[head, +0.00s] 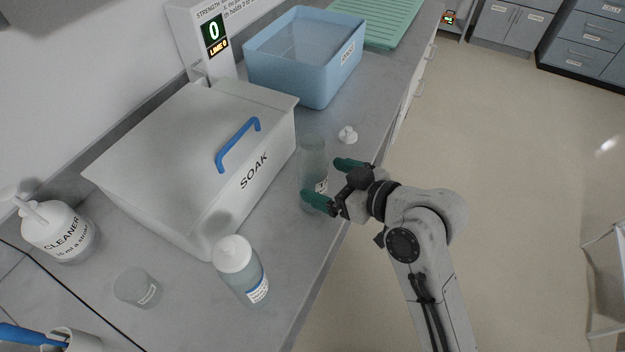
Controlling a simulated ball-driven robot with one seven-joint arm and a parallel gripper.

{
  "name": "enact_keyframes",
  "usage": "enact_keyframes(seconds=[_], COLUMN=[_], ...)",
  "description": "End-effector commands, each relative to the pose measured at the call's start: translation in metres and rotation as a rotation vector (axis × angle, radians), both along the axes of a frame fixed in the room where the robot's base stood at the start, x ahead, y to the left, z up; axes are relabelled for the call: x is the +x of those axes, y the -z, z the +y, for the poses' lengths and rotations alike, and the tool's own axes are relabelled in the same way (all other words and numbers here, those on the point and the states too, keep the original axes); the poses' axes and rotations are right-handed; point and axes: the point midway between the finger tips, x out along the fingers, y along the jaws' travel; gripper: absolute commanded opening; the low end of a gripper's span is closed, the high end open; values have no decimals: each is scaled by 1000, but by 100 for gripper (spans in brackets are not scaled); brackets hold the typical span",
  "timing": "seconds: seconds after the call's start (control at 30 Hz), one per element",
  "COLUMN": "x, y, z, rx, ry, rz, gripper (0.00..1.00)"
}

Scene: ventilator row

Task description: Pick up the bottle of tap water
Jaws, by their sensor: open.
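A clear, open-topped bottle (313,165) with a small label stands upright on the counter, right of the SOAK box. A second bottle (238,270) with a white cap and a blue-edged label stands at the box's front corner. Both labels are too small to read, so I cannot tell which bottle is the tap water. My gripper (331,182) is open and empty, with its green fingers pointing left at the clear bottle. The nearer finger covers part of its lower side. I cannot tell whether they touch.
A white cap (348,135) lies beside the clear bottle. The lidded SOAK box (190,165) with a blue handle, a blue bin (305,60), a CLEANER bottle (60,232) and a small beaker (136,288) stand on the counter (290,255).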

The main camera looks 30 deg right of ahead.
Motion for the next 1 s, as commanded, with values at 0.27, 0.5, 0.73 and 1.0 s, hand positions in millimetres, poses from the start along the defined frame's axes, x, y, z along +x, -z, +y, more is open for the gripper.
enact_keyframes(seconds=[0.27, 0.5, 0.73, 1.0], x=[25, 43, 43, 43], y=[16, 27, 27, 27], z=[8, 15, 15, 15], rx=[-1, 0, 0, 0], ry=[-2, 0, 0, 0], rz=[3, 1, 1, 1], gripper=[94, 94, 93, 67])
